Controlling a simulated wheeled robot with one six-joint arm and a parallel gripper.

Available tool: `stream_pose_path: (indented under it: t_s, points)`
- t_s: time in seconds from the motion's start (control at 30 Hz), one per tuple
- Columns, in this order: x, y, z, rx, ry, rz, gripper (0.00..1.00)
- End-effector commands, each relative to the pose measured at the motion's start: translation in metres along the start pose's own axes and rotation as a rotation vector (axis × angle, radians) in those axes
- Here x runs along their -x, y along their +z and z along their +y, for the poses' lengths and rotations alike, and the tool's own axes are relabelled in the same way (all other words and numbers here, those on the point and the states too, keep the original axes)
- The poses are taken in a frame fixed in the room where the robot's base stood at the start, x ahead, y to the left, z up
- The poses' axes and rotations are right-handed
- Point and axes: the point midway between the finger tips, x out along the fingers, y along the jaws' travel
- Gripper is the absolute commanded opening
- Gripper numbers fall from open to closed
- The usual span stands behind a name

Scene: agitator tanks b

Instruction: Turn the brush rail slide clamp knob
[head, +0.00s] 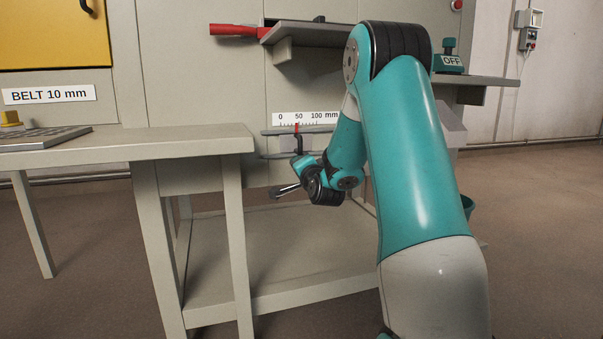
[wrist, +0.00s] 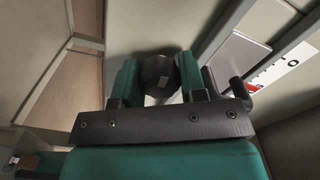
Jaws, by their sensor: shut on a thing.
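The dark clamp knob (wrist: 158,72) sits between the two teal fingers of my gripper (wrist: 158,78) in the wrist view. My gripper is shut on it. In the head view my gripper (head: 303,164) is just below the brush rail (head: 320,130), and my gripper hides the knob there. A red pointer (head: 297,128) stands by the 50 on the white mm scale (head: 306,118). Part of the scale also shows at the right of the wrist view (wrist: 290,64). A black bent piece (wrist: 239,90) is beside the right finger.
A grey shelf (head: 318,36) with a red handle (head: 234,30) is above the rail. A grey table (head: 190,145) stands at the left, and a low shelf (head: 300,262) lies below.

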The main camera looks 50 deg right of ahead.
Motion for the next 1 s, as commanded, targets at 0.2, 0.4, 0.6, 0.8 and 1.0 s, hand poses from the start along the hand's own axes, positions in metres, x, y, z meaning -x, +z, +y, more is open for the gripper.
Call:
stream_pose_path:
  t_s: [0.2, 0.4, 0.6, 0.8, 1.0]
  points:
    - [0.0001, 0.0, 0.0002, 0.006, 0.0, 0.0, 0.0]
    - [0.0002, 0.002, 0.003, 0.178, -0.003, 0.001, 0.0]
    - [0.0, 0.0023, 0.0028, 0.411, -0.003, 0.002, 0.0]
    - [0.0, -0.0002, -0.001, 0.494, -0.001, 0.001, 0.66]
    - [-0.0001, -0.0002, -0.0012, 0.492, -0.001, 0.001, 0.81]
